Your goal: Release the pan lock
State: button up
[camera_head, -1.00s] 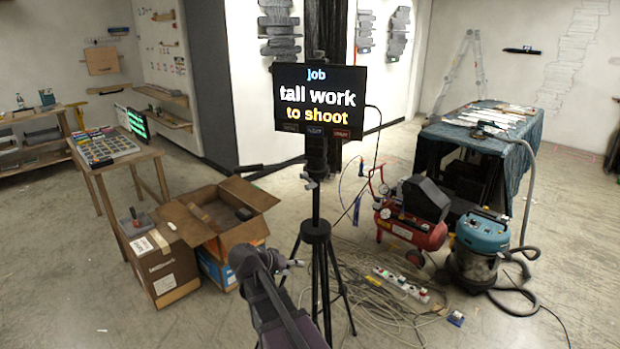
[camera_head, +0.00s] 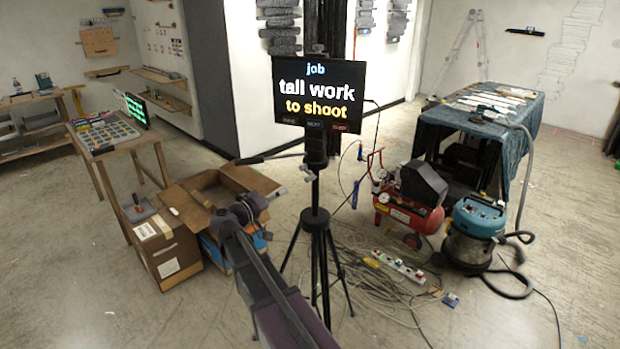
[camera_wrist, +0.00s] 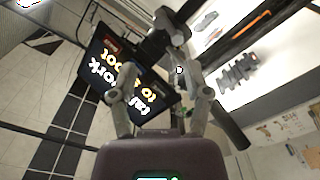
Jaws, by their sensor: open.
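The tripod (camera_head: 317,235) stands upright in the middle of the head view with a black screen (camera_head: 317,95) on its head. A dark pan handle (camera_head: 265,157) sticks out left from the tripod head (camera_head: 316,150). A small grey knob or lever (camera_head: 308,174) sits just below the head; I cannot tell if it is the pan lock. My gripper (camera_head: 250,203) is left of the tripod column and lower than the head. In the wrist view my gripper (camera_wrist: 163,70) is open and empty, with the tripod head (camera_wrist: 158,42) beyond its fingers.
Open cardboard boxes (camera_head: 165,250) stand at the left, beside a wooden table (camera_head: 125,148). A red compressor (camera_head: 408,212), a blue vacuum (camera_head: 475,225) and a power strip (camera_head: 400,266) with tangled cables lie right of the tripod. A draped table (camera_head: 520,120) stands behind.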

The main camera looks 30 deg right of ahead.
aim_at(312, 177)
jog(key=x, duration=1.3)
jog(key=shift+d, duration=0.4)
